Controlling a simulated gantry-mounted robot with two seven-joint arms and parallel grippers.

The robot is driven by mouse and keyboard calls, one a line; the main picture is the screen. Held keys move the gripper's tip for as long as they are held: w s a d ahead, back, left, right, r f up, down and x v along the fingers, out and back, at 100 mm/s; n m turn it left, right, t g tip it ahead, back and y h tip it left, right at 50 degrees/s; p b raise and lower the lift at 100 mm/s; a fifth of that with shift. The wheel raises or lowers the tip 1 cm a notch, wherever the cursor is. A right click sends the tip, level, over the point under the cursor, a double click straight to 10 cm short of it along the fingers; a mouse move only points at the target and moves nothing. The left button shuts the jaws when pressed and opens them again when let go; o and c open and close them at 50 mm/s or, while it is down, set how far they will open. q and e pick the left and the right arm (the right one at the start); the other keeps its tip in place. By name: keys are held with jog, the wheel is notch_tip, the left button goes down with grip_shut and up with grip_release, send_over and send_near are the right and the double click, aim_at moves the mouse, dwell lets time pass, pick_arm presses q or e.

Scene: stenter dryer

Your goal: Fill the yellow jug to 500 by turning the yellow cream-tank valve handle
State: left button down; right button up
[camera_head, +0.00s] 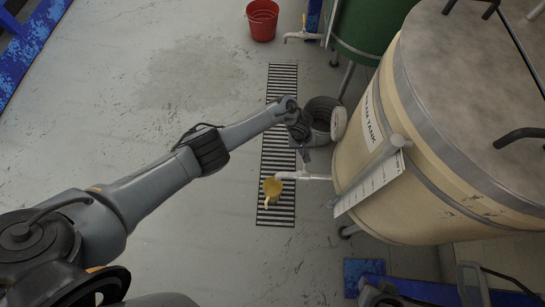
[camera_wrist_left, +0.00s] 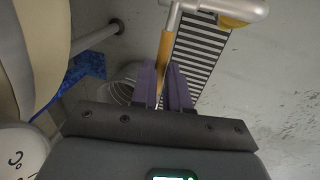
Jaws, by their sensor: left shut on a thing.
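The cream tank (camera_head: 415,130) is the large beige drum at the right. A white pipe with a spout (camera_head: 300,176) comes out low on its side. The yellow jug (camera_head: 271,187) is below the spout end, over the floor grate; its fill level cannot be read. In the left wrist view, part of the jug (camera_wrist_left: 236,21) shows by the spout (camera_wrist_left: 222,6). My left gripper (camera_wrist_left: 162,92) is shut on the yellow valve handle (camera_wrist_left: 164,52), its purple fingers on either side. In the head view, my left gripper (camera_head: 305,150) is beside the pipe, handle hidden.
A floor grate (camera_head: 268,205) runs below the jug. A dark grey bucket (camera_head: 322,108) stands close behind my left wrist. A white round fitting (camera_head: 339,122) sticks out from the tank. A green tank (camera_head: 370,25) and red bucket (camera_head: 262,20) are farther back. The floor left of the grate is clear.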

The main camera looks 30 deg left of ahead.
pick_arm(q)
jog(key=s+a+n+p, duration=0.1)
jog(key=n+p, duration=0.1)
jog(key=p, duration=0.1)
jog(key=s+a+n+p, duration=0.1)
jog(key=n+p, duration=0.1)
jog(key=p, duration=0.1)
jog(key=shift+t+p, duration=0.3)
jog(key=shift+s+a+n+y+p, duration=0.15)
jog(key=shift+s+n+y+p, duration=0.15)
jog(key=shift+n+p, duration=0.4)
